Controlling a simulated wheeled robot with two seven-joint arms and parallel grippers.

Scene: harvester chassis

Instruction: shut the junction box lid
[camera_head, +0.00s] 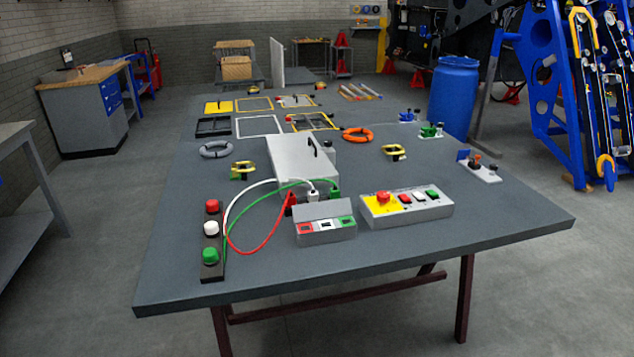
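A light grey box or panel (298,162) with a black handle (316,147) lies near the middle of the table; I take it for the junction box lid. I cannot tell how far it stands open. In front of it, a small grey block (325,231) has red, white and green sections. A red plug (290,203), a white plug (312,196) and a green plug (335,192) sit between the two, with curved cables running left. Neither of my grippers is in view.
A dark strip with red, white and green buttons (211,241) stands at the front left of the table (480,237). A button panel (425,212) is right of the block. An orange ring (357,135) and several frames lie behind. The table's right front is clear.

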